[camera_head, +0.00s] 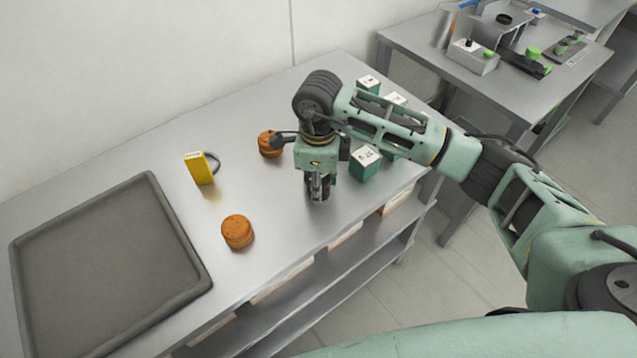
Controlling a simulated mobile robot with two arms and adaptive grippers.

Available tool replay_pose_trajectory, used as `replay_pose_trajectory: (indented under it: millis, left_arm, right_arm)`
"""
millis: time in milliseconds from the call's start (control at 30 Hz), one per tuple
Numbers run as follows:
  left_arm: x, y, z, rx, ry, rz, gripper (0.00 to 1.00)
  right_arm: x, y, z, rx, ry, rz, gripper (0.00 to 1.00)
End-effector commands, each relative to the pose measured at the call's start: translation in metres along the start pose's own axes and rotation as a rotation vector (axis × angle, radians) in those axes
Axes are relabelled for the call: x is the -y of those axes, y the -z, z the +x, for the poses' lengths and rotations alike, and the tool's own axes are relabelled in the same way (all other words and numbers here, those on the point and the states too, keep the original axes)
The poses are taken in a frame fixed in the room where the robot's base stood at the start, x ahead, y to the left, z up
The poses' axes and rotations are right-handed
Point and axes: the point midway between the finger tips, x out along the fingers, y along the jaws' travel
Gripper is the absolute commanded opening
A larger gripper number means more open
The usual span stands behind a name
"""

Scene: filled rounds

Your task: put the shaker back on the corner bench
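My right gripper (319,194) comes in from the right and points down over the front part of the steel table (270,230). Something small and dark shows at its fingertips, but I cannot tell whether it is held or part of the fingers. I cannot make out a shaker with certainty. A second bench (425,48), at the back right, stands in the corner area and carries metal and black equipment with green parts. My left gripper is not in view.
Several green boxes with white tops (364,163) stand right of the gripper. Two orange-brown round pieces (237,232) (268,146) and a yellow box (199,168) stand to its left. A grey tray (163,196) fills the table's left end. A gap separates the benches.

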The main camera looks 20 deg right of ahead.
Motion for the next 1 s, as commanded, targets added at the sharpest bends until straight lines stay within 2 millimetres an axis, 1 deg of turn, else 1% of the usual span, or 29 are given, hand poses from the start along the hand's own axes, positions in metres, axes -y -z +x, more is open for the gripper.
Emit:
replay_pose_trajectory:
  millis: [33,200,467,600,633,767,1000]
  left_arm:
    - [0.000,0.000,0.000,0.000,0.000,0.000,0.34]
    - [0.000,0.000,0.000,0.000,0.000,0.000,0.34]
    - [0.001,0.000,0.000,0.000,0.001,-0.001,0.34]
    - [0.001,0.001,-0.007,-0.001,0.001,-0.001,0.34]
    - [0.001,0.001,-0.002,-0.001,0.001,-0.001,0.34]
    - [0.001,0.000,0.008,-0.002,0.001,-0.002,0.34]
    - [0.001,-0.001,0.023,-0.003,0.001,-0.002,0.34]
  right_arm:
    - [0.000,0.000,0.000,0.000,0.000,0.000,0.41]
    - [0.000,0.000,0.000,0.000,0.000,0.000,0.56]
    - [0.000,0.000,0.000,-0.001,-0.001,0.000,0.56]
    - [0.000,0.000,-0.006,0.000,-0.001,0.000,0.56]
    - [0.001,0.000,-0.007,0.001,0.002,0.000,0.56]
    - [0.001,0.000,-0.029,0.002,0.004,-0.002,0.56]
    - [0.001,-0.001,-0.082,0.002,0.004,0.000,0.56]
